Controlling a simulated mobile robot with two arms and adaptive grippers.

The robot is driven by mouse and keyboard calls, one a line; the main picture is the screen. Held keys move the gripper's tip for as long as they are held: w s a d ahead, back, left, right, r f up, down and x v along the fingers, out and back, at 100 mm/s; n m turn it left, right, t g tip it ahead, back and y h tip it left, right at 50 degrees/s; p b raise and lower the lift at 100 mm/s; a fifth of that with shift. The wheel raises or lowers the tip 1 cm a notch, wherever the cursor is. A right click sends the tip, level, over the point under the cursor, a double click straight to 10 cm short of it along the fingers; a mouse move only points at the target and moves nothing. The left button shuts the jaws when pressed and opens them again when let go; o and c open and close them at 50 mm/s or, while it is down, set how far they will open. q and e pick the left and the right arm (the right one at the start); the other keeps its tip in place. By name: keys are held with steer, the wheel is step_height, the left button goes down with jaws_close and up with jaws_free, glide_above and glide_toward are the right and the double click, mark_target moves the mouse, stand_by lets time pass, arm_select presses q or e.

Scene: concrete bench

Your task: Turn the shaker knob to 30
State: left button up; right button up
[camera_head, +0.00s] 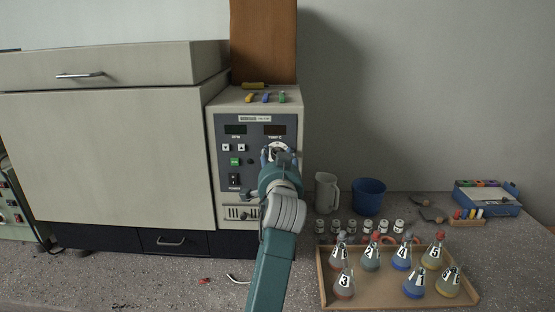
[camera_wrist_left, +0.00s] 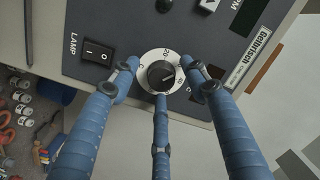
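The shaker (camera_head: 110,150) is a large beige box with a grey control panel (camera_head: 236,175) at its right end. In the left wrist view the black round knob (camera_wrist_left: 161,76) sits on a white numbered dial (camera_wrist_left: 147,60). A "20" is legible at the dial's upper edge; I cannot read the knob's exact setting. My left gripper (camera_head: 277,155) is at the panel's right side and hides most of the knob in the head view. In the left wrist view its three blue fingers (camera_wrist_left: 162,80) are spread around the dial, apart from the knob and empty. My right gripper is not in view.
A black LAMP switch (camera_wrist_left: 97,51) lies beside the dial. Right of the shaker stand a white jug (camera_head: 326,192), a blue bucket (camera_head: 369,196) and a wooden tray (camera_head: 335,300) with several numbered flasks.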

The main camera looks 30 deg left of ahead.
arm_select(q)
steer(key=v, duration=0.7)
steer(key=shift+s+d, duration=0.15)
steer(key=shift+s, duration=0.05)
